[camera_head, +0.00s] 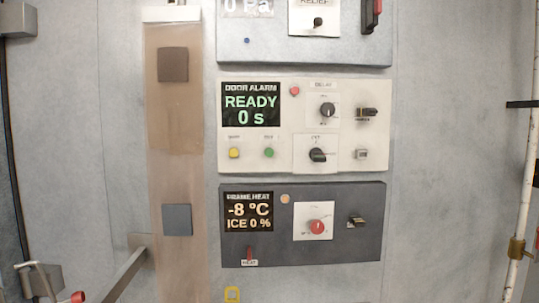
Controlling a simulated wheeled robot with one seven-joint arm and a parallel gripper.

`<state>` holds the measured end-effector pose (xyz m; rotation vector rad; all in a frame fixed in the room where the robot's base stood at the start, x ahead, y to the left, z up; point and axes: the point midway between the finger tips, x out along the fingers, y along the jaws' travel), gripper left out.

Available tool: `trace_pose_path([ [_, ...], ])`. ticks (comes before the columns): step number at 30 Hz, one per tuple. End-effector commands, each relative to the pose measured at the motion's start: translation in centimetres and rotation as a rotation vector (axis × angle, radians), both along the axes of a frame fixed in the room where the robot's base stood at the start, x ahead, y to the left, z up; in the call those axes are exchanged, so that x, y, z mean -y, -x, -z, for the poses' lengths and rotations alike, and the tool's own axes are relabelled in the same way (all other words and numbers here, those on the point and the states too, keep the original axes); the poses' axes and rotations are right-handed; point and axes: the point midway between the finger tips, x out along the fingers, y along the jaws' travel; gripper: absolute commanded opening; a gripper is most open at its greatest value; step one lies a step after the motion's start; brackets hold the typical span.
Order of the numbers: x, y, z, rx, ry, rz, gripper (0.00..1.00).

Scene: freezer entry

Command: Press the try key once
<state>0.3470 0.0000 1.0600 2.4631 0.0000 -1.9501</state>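No label reading "try" is legible, so I cannot tell which control is the try key. The white door alarm panel (340,90) has a screen (251,104) showing "READY 0 s". Below the screen are a yellow round control (234,153) and a green one (269,153), with labels too small to read. A small grey square key (361,154) sits at the panel's lower right, beside a black rotary knob (317,155). My gripper is not in view.
Above is a grey panel (290,52) with a black knob. Below is a dark frame heat panel (350,240) reading "-8 °C, ICE 0 %", with a red knob (316,227) and a toggle (357,221). A brown strip (174,110) with two square plates stands left. A pipe (525,200) runs at right.

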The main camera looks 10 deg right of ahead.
Motion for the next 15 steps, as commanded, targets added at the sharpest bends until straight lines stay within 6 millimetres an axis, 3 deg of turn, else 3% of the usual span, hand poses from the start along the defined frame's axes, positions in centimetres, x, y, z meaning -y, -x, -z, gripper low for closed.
trace_pose_path([
  [1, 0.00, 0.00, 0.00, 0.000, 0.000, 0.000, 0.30],
  [6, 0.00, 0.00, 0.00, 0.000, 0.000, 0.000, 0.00],
  [15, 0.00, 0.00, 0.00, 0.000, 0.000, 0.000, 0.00],
])
